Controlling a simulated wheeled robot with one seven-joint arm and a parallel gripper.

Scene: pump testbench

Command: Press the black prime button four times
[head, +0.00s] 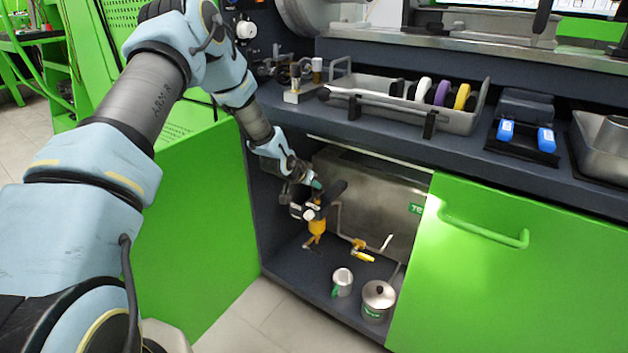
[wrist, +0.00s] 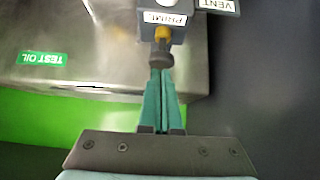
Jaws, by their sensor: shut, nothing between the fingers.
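In the wrist view, the black prime button (wrist: 161,58) is a dark round cap under a yellow part, just below a grey block with a label that reads like PRIME (wrist: 165,19). My gripper (wrist: 161,73) is shut and empty, with its teal fingers together. Its tips are right at the button's near edge; I cannot tell whether they touch or press it. The button cannot be made out clearly there.
The metal oil tank (head: 385,205) stands behind; its green TEST OIL label (wrist: 42,58) shows in the wrist view. A VENT label (wrist: 219,5) is beside the prime label.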

